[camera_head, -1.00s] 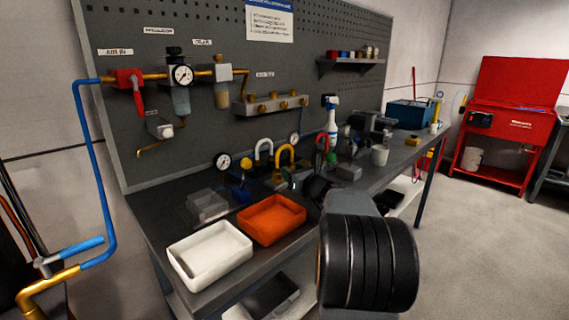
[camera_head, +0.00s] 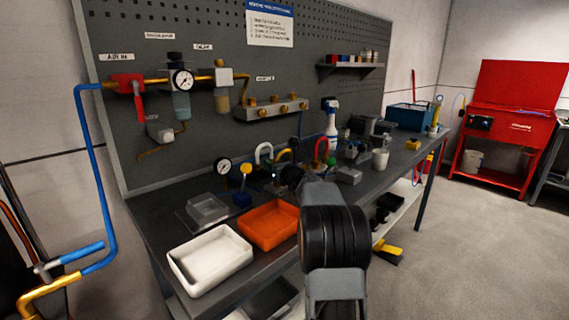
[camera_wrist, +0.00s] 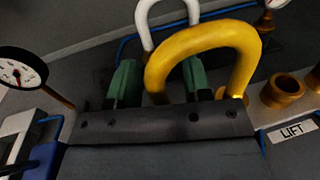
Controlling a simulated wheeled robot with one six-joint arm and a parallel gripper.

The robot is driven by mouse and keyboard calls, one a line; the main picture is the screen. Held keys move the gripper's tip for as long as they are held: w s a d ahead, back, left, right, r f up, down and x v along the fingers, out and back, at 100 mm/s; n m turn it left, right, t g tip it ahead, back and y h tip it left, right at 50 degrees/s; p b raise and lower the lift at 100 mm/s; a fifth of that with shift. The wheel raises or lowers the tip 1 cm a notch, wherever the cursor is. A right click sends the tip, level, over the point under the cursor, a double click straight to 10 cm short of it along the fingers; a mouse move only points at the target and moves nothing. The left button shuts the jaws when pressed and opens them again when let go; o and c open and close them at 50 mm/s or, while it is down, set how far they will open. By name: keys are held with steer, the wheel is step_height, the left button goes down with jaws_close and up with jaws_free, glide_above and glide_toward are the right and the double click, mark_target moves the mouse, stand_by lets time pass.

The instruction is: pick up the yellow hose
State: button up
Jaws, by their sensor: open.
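The yellow hose (camera_wrist: 205,40) is a thick arch standing large in the wrist view. My gripper (camera_wrist: 160,85) is open, with green fingertips close to the hose. The hose's left leg shows between the two fingertips, and its right leg comes down right of the right finger into a brass fitting. I cannot tell whether either finger touches it. In the head view only a small part of the yellow hose (camera_head: 282,153) shows behind my gripper (camera_head: 289,174) and arm.
A white hose arch (camera_wrist: 160,15) stands just behind the yellow one. A gauge (camera_wrist: 20,72) is at left and a "LIFT" label (camera_wrist: 292,132) at right. A red hose (camera_head: 322,147) stands right of my gripper. An orange tray (camera_head: 268,224) and white tray (camera_head: 210,260) lie in front.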

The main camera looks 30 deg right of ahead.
steer(key=shift+w, duration=0.1)
jaws_close()
stand_by(0.4)
